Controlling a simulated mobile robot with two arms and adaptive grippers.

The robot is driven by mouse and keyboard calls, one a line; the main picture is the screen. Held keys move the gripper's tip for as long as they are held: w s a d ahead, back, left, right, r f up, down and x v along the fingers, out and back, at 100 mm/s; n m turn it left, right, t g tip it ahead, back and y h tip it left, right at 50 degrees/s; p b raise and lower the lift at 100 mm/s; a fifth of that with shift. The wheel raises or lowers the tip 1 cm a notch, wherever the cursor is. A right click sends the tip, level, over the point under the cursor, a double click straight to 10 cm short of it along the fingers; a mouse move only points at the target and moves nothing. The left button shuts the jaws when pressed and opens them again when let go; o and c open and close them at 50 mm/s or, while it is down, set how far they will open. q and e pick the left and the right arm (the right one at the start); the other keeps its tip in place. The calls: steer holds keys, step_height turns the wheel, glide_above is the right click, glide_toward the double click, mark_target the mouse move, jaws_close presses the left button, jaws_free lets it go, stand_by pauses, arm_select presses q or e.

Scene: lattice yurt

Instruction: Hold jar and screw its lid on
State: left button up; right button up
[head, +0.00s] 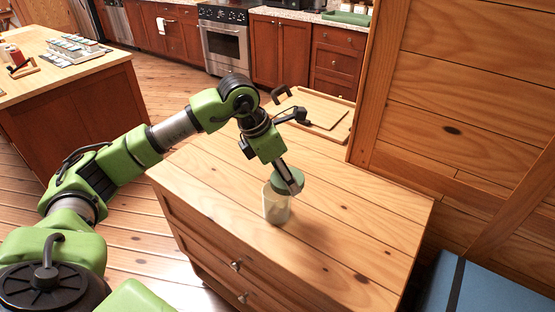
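A round green lid (295,187) is at the jar's mouth, a little to the right and back of the jar's middle in this view. I cannot tell whether it touches the rim. My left gripper (289,181) reaches down from above, its fingers at the lid, and appears closed on it. The far finger is mostly hidden. My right gripper is not in view.
A wooden board (315,112) in a shallow tray lies at the back of the cabinet top, near the wooden wall panel (465,100) on the right. The cabinet top around the jar is clear. A second counter (75,75) with small items stands at the left.

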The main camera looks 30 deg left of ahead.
arm_select(q)
steer(key=s+d+f+m+g+y, duration=0.1)
steer(key=s+d+m+g, duration=0.3)
steer(key=s+m, duration=0.4)
steer(key=s+d+f+m+g+y+b, duration=0.1)
steer(key=s+d+m+g, duration=0.3)
steer(key=m, duration=1.7)
steer(key=shift+s+d+f+y, duration=0.15)
steer(key=shift+s+d+y, duration=0.3)
steer(key=shift+s, duration=2.1)
